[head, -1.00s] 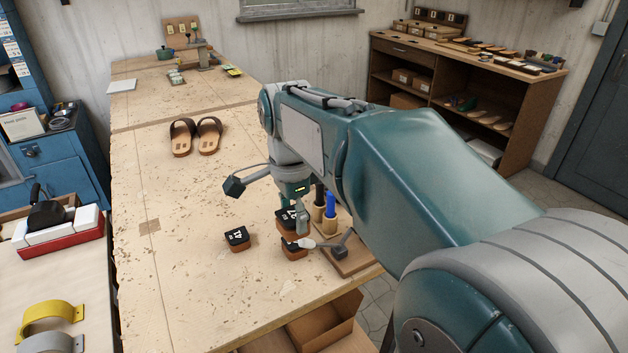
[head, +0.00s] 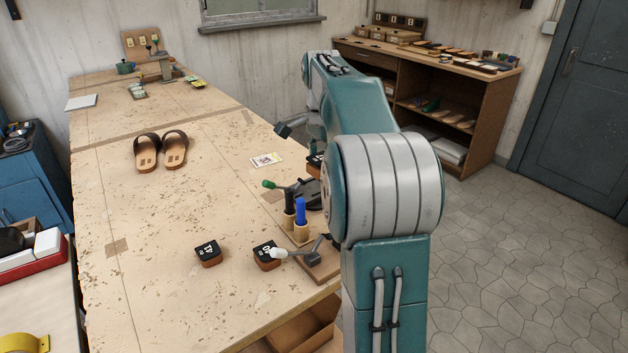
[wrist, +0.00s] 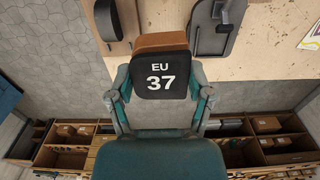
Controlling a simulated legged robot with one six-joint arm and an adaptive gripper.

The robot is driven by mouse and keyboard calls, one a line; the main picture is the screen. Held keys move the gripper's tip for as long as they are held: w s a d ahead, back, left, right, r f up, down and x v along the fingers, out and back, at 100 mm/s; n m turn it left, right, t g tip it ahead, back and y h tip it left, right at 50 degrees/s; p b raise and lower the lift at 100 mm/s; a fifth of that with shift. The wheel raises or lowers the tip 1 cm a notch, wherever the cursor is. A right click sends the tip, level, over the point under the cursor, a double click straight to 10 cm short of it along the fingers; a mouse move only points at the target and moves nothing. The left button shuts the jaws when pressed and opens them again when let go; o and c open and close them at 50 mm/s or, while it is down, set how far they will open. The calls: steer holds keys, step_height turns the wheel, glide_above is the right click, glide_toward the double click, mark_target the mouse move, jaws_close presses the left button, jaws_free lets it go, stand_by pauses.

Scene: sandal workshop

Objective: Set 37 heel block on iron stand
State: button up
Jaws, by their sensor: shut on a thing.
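My gripper (wrist: 161,98) is shut on the 37 heel block (wrist: 160,75), a brown block with a black top marked "EU 37", which faces the wrist camera. In the head view a small part of the held block (head: 315,162) shows beside my arm, which hides most of the gripper. A dark metal piece (head: 312,192) stands on the bench's right edge, partly behind my arm. It also shows in the wrist view (wrist: 214,28), beyond and right of the block. It may be the iron stand; I cannot tell for sure.
Heel blocks marked 41 (head: 208,252) and 40 (head: 266,254) stand on the bench (head: 150,225). Sandals (head: 161,150) and a card (head: 266,160) lie farther back. The bench middle is clear.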

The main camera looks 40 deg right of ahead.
steer(key=w+d+f, duration=0.3)
steer(key=w, duration=0.3)
glide_above(314, 187)
steer(key=f, duration=0.5)
steer(key=shift+s+f, duration=0.1)
steer(key=shift+s, duration=0.1)
steer(key=shift+w+f, duration=0.2)
steer(key=shift+f, duration=1.55)
steer(key=o, duration=1.2)
steer(key=shift+o, duration=0.2)
